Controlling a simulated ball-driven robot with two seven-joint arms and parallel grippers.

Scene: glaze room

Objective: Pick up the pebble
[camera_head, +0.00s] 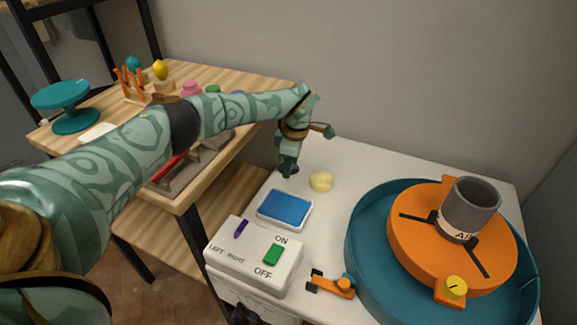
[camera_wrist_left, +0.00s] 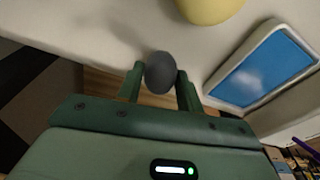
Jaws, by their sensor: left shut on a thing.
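The pebble (camera_wrist_left: 160,72) is a dark grey, rounded stone. In the left wrist view it sits between the two green fingers of my left gripper (camera_wrist_left: 161,84), which is shut on it. In the head view my left gripper (camera_head: 289,170) points down at the back left edge of the white table, left of a pale yellow lump. The pebble is mostly hidden by the fingers there. I cannot tell whether it touches the table. My right gripper is not in view.
On the white table (camera_head: 380,160) are the yellow lump (camera_head: 321,181), a blue pad (camera_head: 285,208), a switch box (camera_head: 250,258), an orange tool (camera_head: 331,285) and a teal basin (camera_head: 363,285) with an orange wheel (camera_head: 410,235) and grey cup (camera_head: 470,205). A wooden bench (camera_head: 225,78) stands left.

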